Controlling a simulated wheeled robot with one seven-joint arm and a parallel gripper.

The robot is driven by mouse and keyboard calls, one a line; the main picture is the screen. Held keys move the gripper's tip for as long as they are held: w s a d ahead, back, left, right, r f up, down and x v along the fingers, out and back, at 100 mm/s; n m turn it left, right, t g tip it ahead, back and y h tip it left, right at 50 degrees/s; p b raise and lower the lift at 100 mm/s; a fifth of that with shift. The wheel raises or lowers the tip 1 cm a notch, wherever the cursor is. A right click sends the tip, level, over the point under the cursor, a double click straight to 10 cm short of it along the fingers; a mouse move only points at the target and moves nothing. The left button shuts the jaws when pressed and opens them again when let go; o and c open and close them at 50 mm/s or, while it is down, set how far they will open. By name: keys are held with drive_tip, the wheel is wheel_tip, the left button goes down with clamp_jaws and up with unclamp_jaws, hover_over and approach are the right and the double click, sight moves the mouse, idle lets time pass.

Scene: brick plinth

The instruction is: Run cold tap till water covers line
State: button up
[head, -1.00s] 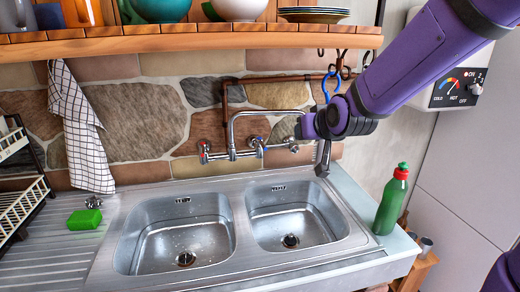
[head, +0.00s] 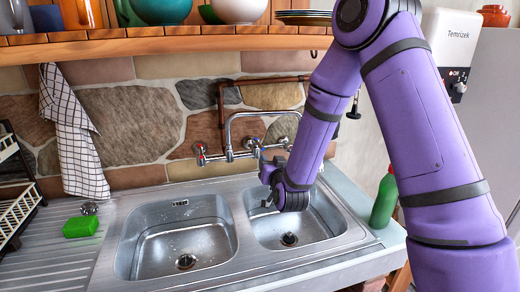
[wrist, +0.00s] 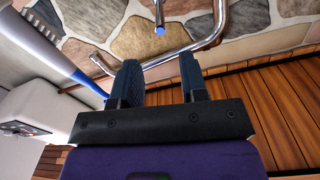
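The chrome mixer tap (head: 229,133) stands on the stone wall behind the sink. It has a red-marked handle (head: 200,151) on the left and a blue-marked handle (head: 256,150) on the right. My gripper (head: 267,200) is below and just right of the blue-marked handle, over the right basin (head: 322,222). In the wrist view my gripper (wrist: 157,78) is open and empty, with a blue-tipped chrome rod (wrist: 159,18) ahead of its fingers. The left basin (head: 150,247) holds no standing water that I can see. No fill line is discernible.
A green bottle (head: 384,200) stands right of the sink, close to my arm. A green sponge (head: 81,226) lies on the left drainer, beside a dish rack (head: 18,205). A wooden shelf (head: 180,41) with bowls runs above. A blue brush (wrist: 55,50) hangs at left in the wrist view.

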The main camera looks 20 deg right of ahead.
sight(262, 148)
drive_tip(key=w, duration=1)
drive_tip(key=shift+w+d, duration=0.15)
drive_tip(key=shift+w, duration=0.2)
clamp_jaws()
